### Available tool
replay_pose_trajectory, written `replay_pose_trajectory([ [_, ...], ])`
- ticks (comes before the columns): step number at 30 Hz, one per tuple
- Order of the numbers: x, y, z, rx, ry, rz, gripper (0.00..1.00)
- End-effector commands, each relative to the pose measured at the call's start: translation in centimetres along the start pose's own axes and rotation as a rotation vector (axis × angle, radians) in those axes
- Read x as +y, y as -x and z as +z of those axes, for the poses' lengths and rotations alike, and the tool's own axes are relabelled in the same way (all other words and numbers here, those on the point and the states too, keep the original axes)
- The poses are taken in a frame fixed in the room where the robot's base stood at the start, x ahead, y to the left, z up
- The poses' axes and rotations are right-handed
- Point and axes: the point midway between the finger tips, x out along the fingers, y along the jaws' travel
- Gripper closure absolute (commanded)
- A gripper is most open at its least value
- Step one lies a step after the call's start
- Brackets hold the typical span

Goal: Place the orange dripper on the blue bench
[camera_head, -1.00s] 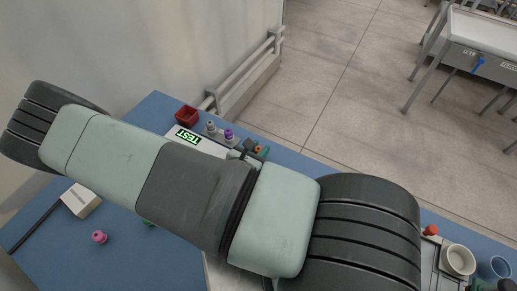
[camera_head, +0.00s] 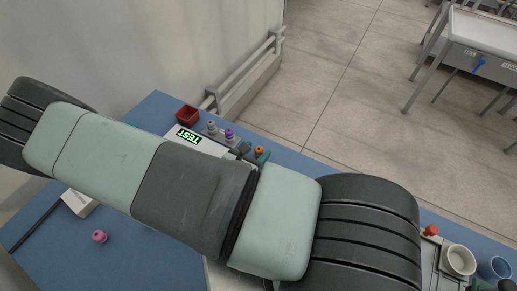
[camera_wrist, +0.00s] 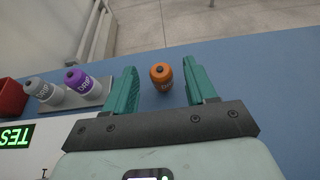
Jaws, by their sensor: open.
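The orange dripper (camera_wrist: 161,77) stands on the blue bench (camera_wrist: 245,85), seen from above in the wrist view. My gripper (camera_wrist: 159,68) is open, with one green finger on each side of the dripper and a visible gap to both. In the head view the orange dripper (camera_head: 259,150) shows as a small spot beside the green fingers of my gripper (camera_head: 254,153), near the far edge of the blue bench (camera_head: 305,165). My arm hides much of the bench in that view.
A grey rack (camera_wrist: 60,103) with a grey dripper (camera_wrist: 40,88) and a purple dripper (camera_wrist: 77,80) stands left of my gripper. A red bin (camera_head: 187,115) and a TEST display (camera_head: 187,136) are close by. A pink dripper (camera_head: 100,236) stands at lower left. Bench right of my gripper is clear.

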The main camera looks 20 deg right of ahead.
Motion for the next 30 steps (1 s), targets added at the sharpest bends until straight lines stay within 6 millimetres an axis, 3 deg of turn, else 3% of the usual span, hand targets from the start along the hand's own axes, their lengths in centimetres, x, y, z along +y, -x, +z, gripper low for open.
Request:
replay_pose_trajectory([
  [6, 0.1, 5.0, 0.0, 0.003, 0.0, 0.005, 0.44],
  [12, 0.1, 8.3, 0.0, 0.002, 0.0, 0.003, 0.44],
  [22, 0.0, 9.8, 0.3, 0.003, -0.015, -0.009, 0.44],
  [26, 0.4, 10.2, 2.4, 0.017, -0.124, -0.073, 0.44],
  [30, 0.4, 10.9, 6.7, 0.049, -0.355, -0.218, 0.44],
])
